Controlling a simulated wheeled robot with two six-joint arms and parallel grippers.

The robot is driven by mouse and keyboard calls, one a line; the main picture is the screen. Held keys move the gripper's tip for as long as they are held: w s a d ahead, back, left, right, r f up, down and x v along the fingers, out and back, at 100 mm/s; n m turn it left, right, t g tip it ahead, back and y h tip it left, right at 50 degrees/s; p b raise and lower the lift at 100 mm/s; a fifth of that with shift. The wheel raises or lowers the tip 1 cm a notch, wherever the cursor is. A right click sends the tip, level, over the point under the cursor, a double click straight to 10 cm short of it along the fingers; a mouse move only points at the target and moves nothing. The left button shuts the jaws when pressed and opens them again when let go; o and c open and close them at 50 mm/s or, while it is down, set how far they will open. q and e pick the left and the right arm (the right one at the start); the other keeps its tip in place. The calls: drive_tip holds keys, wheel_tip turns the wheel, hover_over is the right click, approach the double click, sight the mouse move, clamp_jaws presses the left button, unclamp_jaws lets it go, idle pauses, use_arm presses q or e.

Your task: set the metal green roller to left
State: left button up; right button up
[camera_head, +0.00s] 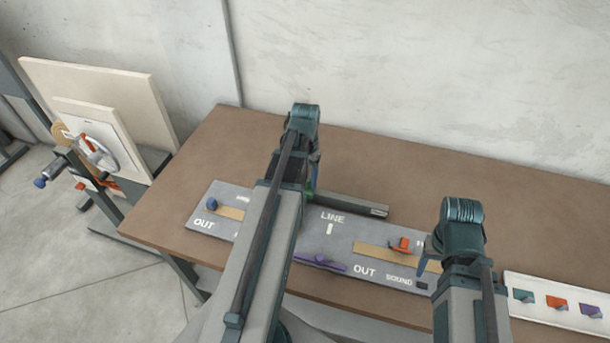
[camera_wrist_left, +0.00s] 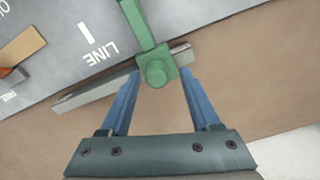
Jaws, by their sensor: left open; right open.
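The green metal roller (camera_wrist_left: 156,68) shows in the left wrist view as a green block with a round knob and a bar running up out of the frame. In the head view only a sliver of green (camera_head: 309,190) shows beside my left arm. My left gripper (camera_wrist_left: 160,76) is open, its two blue fingers on either side of the green block's knob end, with gaps visible. In the head view my left gripper (camera_head: 313,178) points down over the panel, mostly hidden by its arm. My right gripper (camera_head: 442,246) is open, largely hidden behind its wrist at the panel's right end.
The grey panel (camera_head: 340,250), marked LINE and OUT, lies on the brown table (camera_head: 180,190). It carries a blue knob (camera_head: 211,204), an orange piece (camera_head: 403,244) and a purple piece (camera_head: 320,262). A grey bar (camera_head: 350,204) lies behind it. A white tray (camera_head: 590,324) stands right.

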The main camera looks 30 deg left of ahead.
use_arm(q)
wheel_tip(320, 180, up, 12)
drive_tip(key=p, duration=1.1)
drive_tip(key=shift+r+p, duration=0.25)
drive_tip(key=shift+p, duration=0.1)
drive_tip(key=shift+f, duration=0.1)
drive_tip(key=s+d+f+m+b, duration=0.1)
drive_tip(key=s+d, duration=0.2)
drive_tip(key=d, duration=0.7)
drive_tip(key=s+d+f+m+b, duration=0.1)
drive_tip(key=s+d+f+b, duration=0.1)
drive_tip(key=d, duration=0.8)
drive_tip(key=s+d+f+m+y+b, duration=0.1)
drive_tip(key=s+d+f+b, duration=0.1)
drive_tip(key=d, duration=0.8)
drive_tip(key=shift+s+d, duration=0.15)
drive_tip(key=shift+s, duration=0.7)
